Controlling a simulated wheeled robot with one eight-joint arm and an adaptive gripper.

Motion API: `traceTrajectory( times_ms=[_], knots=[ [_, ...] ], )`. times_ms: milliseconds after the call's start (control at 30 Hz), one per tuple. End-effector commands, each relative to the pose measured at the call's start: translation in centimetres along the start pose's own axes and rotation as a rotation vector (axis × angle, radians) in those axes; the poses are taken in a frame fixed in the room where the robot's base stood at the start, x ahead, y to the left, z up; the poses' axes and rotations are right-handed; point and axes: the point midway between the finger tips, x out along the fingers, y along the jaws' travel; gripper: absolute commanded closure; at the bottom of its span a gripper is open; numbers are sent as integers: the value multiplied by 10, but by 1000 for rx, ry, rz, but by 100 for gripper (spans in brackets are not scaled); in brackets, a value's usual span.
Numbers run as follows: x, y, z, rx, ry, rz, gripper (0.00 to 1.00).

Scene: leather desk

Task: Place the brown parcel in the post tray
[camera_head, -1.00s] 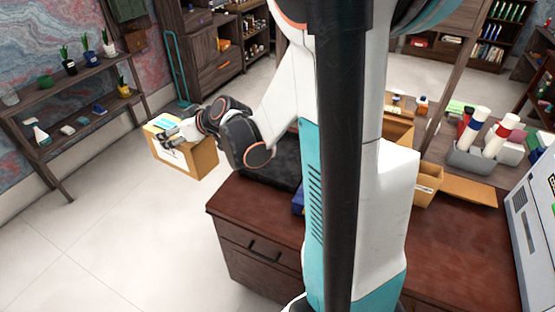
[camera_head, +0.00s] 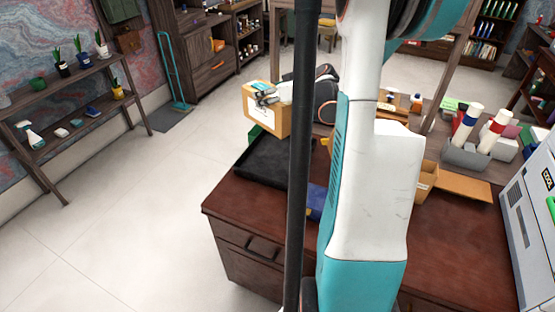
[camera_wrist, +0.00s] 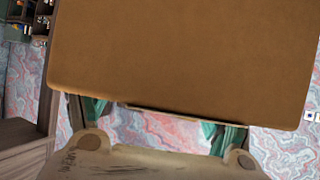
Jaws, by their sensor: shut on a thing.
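The brown parcel (camera_head: 268,119) is a cardboard box with a white label on its side. My gripper (camera_head: 263,95) is shut on it near its top, and the parcel appears just behind the black tray in the head view. In the wrist view the brown parcel (camera_wrist: 185,50) fills the upper part, close to the camera. The black tray (camera_head: 262,165), likely the post tray, lies at the desk's far left corner; its right part is hidden by my own black column. Whether the parcel overlaps the tray's back edge from above is unclear.
A green item (camera_head: 254,132) shows behind the tray. A blue item (camera_head: 315,200) lies right of it on the brown desk (camera_head: 250,208). An open cardboard box (camera_head: 424,180) and a grey holder with tubes (camera_head: 466,157) stand further right. The desk's front left is bare.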

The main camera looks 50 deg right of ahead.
Motion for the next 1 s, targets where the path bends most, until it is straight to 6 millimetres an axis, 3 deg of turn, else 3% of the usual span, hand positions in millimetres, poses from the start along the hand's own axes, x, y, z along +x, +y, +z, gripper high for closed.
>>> traceTrajectory(
  times_ms=[167,700,1000],
  knots=[
    [1,11,11,4,2,8,81],
    [60,10,119,4,2,8,81],
    [73,10,142,4,2,8,81]
  ],
)
